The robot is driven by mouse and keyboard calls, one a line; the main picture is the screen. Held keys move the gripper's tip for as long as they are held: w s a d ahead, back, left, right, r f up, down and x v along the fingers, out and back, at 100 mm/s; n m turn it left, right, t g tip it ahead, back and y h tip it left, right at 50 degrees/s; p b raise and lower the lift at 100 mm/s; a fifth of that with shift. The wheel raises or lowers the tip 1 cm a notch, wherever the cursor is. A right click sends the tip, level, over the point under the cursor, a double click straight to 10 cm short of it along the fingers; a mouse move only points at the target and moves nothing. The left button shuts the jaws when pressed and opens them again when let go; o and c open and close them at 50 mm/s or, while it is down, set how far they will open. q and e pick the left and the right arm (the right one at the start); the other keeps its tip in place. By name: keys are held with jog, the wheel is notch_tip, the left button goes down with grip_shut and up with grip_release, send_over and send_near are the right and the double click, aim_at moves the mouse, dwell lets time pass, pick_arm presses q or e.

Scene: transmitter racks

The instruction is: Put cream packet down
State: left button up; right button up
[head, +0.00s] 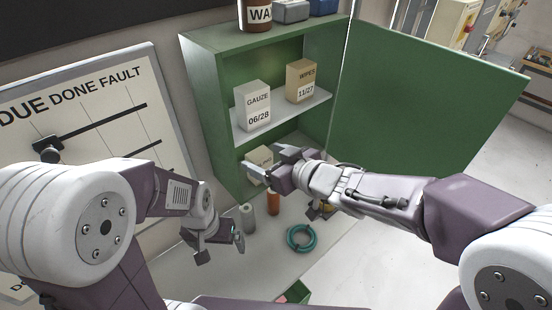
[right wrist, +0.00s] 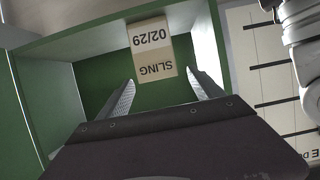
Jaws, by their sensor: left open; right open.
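The cream packet, a pale box lettered SLING 02/29 (right wrist: 153,50), stands in the lower compartment of the green cabinet (head: 212,100). In the head view the packet (head: 262,155) is partly hidden by my right gripper (head: 272,166). The right gripper is open at the compartment's mouth. In the right wrist view its fingers (right wrist: 160,88) lie to either side of the packet's near end, with a visible gap on the right; the packet looks upside down there. My left gripper (head: 222,248) is open and empty, low in front of the whiteboard.
A gauze box (head: 254,105) and a wipes box (head: 301,82) stand on the shelf above. The open green door (head: 430,100) is at right. A grey cylinder (head: 248,217), an orange bottle (head: 273,203) and a teal ring (head: 301,238) are on the surface below.

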jog(key=p+v, duration=0.1)
jog(key=v, duration=0.3)
jog(key=shift+s+d+r, duration=0.1)
jog(key=shift+s+d, duration=0.1)
jog(key=shift+d, duration=0.05)
jog(key=d+f+m+g+h, duration=0.3)
jog(key=d+f+m+h, duration=0.5)
jog(key=d+f, duration=0.8)
jog(key=s+d+f+g, duration=0.1)
jog(key=s+d+g, duration=0.1)
jog(key=s, duration=0.3)
jog(key=s+d+f+m+g+h, duration=0.1)
jog(key=s+d+f+g, duration=0.1)
jog(key=s, duration=0.3)
jog(key=shift+s+d+f+g, duration=0.2)
jog(key=shift+s+d+g, duration=0.2)
jog(key=shift+g, duration=0.3)
